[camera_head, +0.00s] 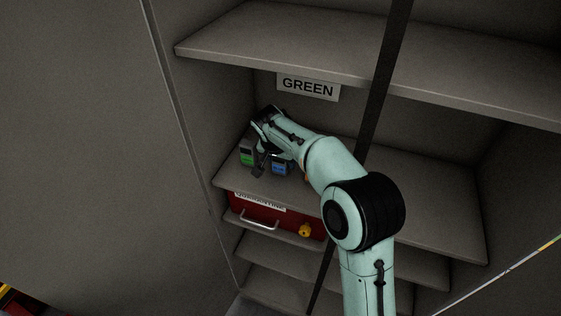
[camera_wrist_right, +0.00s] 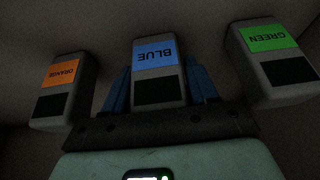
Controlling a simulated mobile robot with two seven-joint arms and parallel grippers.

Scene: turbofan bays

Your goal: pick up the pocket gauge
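Three grey pocket gauges with coloured labels stand on the shelf under the GREEN sign. In the right wrist view they read ORANGE (camera_wrist_right: 64,85), BLUE (camera_wrist_right: 157,60) and GREEN (camera_wrist_right: 275,65), upside down. The head view shows the green gauge (camera_head: 247,153) and the blue gauge (camera_head: 280,167); the orange one is mostly behind my arm. My right gripper (camera_wrist_right: 160,92) has one blue finger on each side of the blue gauge. The gauge covers the fingers' inner edges, so contact is unclear. In the head view my right gripper (camera_head: 262,160) is at the gauges. My left gripper is not in view.
A red QUARANTINE box (camera_head: 285,217) with a handle and yellow lock sits on the level below. The GREEN sign (camera_head: 308,87) hangs from the shelf above (camera_head: 330,50). A dark upright strap (camera_head: 384,70) crosses the bay. The shelf's right side (camera_head: 440,215) is clear.

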